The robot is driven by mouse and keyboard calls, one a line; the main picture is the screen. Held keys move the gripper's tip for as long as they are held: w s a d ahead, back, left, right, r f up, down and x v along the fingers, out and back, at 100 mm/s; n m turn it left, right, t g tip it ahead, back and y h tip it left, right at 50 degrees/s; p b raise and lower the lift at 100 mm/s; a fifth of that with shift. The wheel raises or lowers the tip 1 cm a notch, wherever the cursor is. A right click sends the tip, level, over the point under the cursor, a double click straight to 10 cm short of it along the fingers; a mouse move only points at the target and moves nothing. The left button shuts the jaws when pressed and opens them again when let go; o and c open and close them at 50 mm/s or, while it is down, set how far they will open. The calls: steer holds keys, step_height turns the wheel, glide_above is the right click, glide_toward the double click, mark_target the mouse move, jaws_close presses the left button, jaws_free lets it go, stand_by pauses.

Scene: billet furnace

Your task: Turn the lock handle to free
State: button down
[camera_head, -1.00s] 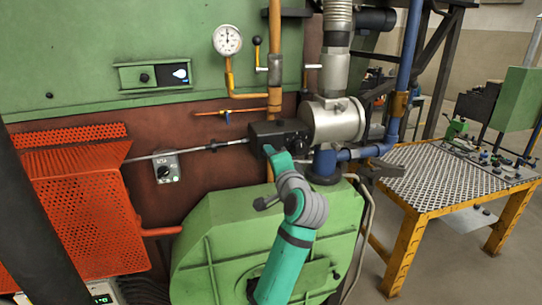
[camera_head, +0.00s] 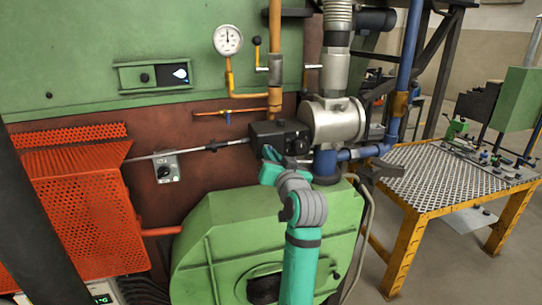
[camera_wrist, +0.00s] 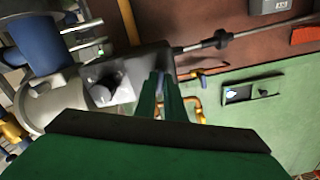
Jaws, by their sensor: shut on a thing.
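The black actuator box (camera_head: 280,137) sits on the silver pipe housing, above the green burner casing. My gripper (camera_head: 268,154) is at the lower left front of this box. In the wrist view, my gripper's two green fingers (camera_wrist: 166,92) are close together at the edge of the box (camera_wrist: 145,62). A thin grey-blue piece (camera_wrist: 160,82) shows between them, which I take to be the lock handle. Most of it is hidden by the fingers. A dark round knob (camera_wrist: 103,92) on the box face is beside the fingers, apart from them.
A thin rod (camera_head: 190,150) runs left from the box past a small switch box (camera_head: 166,168). An orange perforated guard (camera_head: 85,200) stands at the left. Blue pipes (camera_head: 400,85) and a yellow-framed table (camera_head: 425,175) are at the right. The green burner casing (camera_head: 225,240) lies below.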

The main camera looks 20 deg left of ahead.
steer(key=shift+f+n, duration=0.15)
steer(key=shift+n, duration=1.85)
steer(key=c, duration=1.8)
jaws_free()
steer(key=shift+c, duration=0.2)
steer(key=v, duration=1.1)
steer(key=shift+w, duration=0.1)
